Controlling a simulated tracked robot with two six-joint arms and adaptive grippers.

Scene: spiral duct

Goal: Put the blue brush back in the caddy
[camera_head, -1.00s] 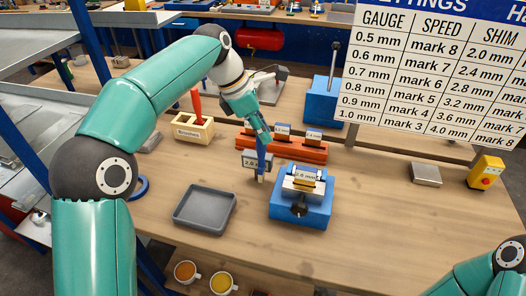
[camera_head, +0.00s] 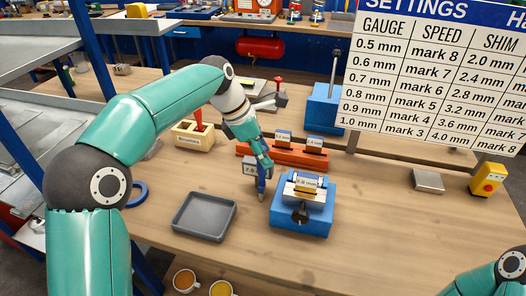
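The blue brush (camera_head: 261,187) hangs upright below my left gripper (camera_head: 262,167), its pale tip down, close above or on the bench beside the blue fixture; which one I cannot tell. The fingers appear closed around its upper part, partly hidden by the gripper itself. The caddy (camera_head: 190,138) is a pale box with a label on its front, behind and left of the gripper. A red-handled tool (camera_head: 197,115) stands in it. My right arm shows only at the bottom right corner; its gripper is out of view.
The blue fixture (camera_head: 312,222) stands just right of the brush. A grey tray (camera_head: 181,222) lies front left. A grey labelled block (camera_head: 249,169) and an orange rack (camera_head: 290,155) are close behind. The settings board (camera_head: 440,75) hangs at right. The front right bench is clear.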

